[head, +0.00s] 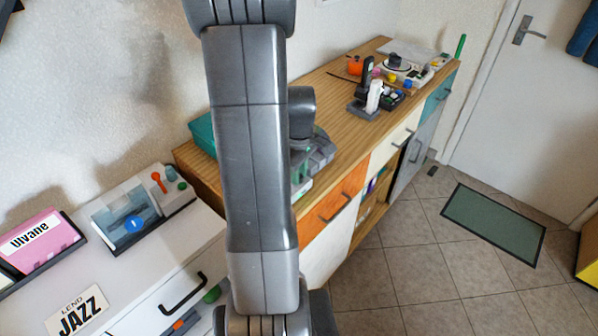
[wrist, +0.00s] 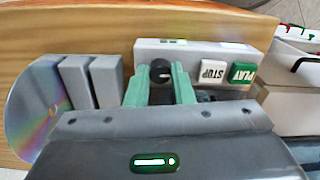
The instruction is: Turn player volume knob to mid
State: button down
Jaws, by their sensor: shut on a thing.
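In the wrist view the player's pale grey control panel (wrist: 218,50) stands on the wooden top, with a white STOP button (wrist: 212,72) and a green PLAY button (wrist: 241,74). The black volume knob (wrist: 160,70) is left of these buttons. My gripper (wrist: 160,78) has its green fingers on either side of the knob and is shut on it. The knob's pointer setting is too small to read. In the head view my arm hides most of this spot.
Two grey blocks (wrist: 91,82) and a shiny disc (wrist: 36,105) lie left of the panel. In the head view, a white cabinet with a clear-lidded device (head: 126,213) is at left. The wooden sideboard (head: 345,125) holds several items farther back.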

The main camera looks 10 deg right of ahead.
jog(key=m, duration=0.5)
jog(key=shift+b, duration=0.4)
jog(key=m, duration=0.9)
jog(key=shift+b, duration=0.35)
jog(key=m, duration=0.5)
jog(key=shift+m, duration=0.3)
jog(key=c, duration=1.3)
grip_release()
jog(key=shift+o, duration=0.2)
